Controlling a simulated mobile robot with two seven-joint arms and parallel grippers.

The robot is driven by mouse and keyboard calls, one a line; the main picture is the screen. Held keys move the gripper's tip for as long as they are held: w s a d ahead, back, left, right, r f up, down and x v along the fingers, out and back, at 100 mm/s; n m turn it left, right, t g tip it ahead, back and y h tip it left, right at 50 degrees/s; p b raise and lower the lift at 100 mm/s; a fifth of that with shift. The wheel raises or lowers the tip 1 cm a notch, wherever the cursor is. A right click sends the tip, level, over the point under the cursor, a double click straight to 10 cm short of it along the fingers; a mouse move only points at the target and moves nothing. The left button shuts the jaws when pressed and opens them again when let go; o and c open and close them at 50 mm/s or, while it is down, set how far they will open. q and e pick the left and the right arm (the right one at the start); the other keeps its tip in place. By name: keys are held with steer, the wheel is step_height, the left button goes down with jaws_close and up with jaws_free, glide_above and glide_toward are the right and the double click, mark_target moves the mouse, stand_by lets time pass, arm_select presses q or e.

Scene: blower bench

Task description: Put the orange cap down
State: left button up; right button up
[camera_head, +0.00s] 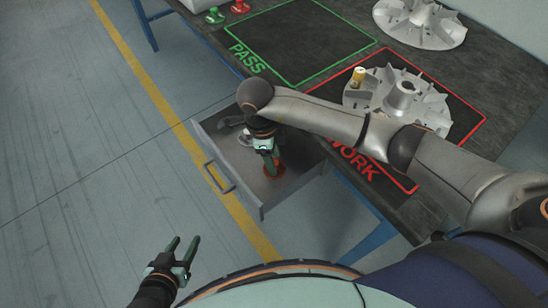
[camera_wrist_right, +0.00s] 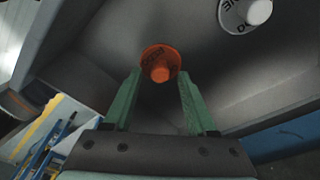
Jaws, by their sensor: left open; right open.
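The orange cap (camera_head: 275,171) lies in the open drawer, below my right gripper (camera_head: 270,160). In the right wrist view the orange cap (camera_wrist_right: 160,62) shows a round flange with dark lettering and a small knob, just beyond the fingertips. My right gripper (camera_wrist_right: 158,85) is open, with a finger on each side of the line to the cap; the cap is apart from both fingers. My left gripper (camera_head: 183,250) is open and empty over the floor at the lower left.
The drawer (camera_head: 213,157) stands pulled out from the bench. A white cap (camera_wrist_right: 245,14) lies in it near the orange one. On the bench are a finned impeller (camera_head: 430,100) with a small yellow part (camera_head: 358,76), another impeller (camera_head: 425,22), and red (camera_head: 240,6) and green (camera_head: 215,15) caps. The PASS square (camera_head: 300,40) is bare.

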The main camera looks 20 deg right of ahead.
arm_select(q)
steer(key=shift+d+r+p, duration=0.1)
steer(key=shift+r+p, duration=0.15)
steer(key=shift+p, duration=0.25)
arm_select(e)
step_height(320, 180, up, 11)
steer(key=a, duration=0.1)
steer(key=shift+w+a, duration=0.25)
steer(key=shift+w, duration=0.05)
arm_select(q)
steer(key=shift+r, duration=0.2)
stand_by(0.4)
